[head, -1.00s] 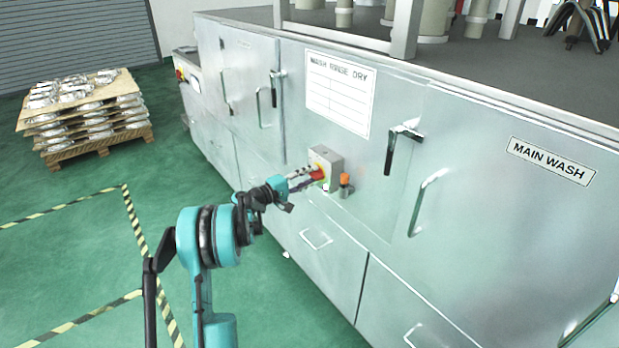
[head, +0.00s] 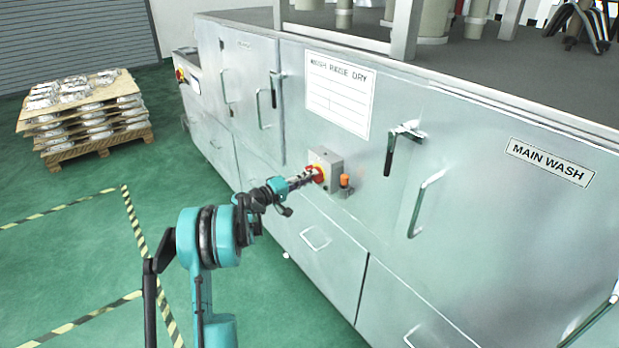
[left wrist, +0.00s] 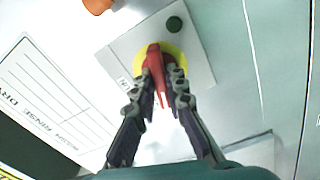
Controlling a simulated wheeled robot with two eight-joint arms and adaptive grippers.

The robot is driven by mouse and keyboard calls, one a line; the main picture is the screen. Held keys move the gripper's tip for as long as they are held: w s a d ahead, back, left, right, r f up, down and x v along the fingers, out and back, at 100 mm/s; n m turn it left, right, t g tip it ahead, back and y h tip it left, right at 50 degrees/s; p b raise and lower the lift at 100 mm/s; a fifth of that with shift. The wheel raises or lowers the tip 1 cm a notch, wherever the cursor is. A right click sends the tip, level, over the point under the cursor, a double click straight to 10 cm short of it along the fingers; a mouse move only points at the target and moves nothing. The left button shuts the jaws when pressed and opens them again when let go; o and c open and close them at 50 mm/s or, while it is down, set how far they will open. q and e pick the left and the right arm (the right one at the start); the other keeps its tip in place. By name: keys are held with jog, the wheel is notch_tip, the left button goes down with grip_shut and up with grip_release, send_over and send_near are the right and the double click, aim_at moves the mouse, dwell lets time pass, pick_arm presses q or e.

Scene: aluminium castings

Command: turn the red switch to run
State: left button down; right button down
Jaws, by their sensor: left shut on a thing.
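The red switch (head: 317,173) sits on a yellow plate on the front of a small grey box (head: 330,168) fixed to the washer's steel side. In the left wrist view the red switch handle (left wrist: 156,75) stands between the two fingers of my left gripper (left wrist: 165,85), over the yellow disc (left wrist: 186,72). My left gripper (head: 312,175) is shut on the handle. My right gripper is not in view.
A black-handled latch (head: 390,152) and a door handle (head: 424,203) stand to the right. A pallet of castings (head: 85,115) is far left. The green floor is open.

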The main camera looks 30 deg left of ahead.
pick_arm(q)
jog(key=shift+m, duration=7.3)
jog(key=shift+f, duration=0.1)
jog(key=c, duration=1.6)
grip_release()
jog(key=shift+o, duration=0.2)
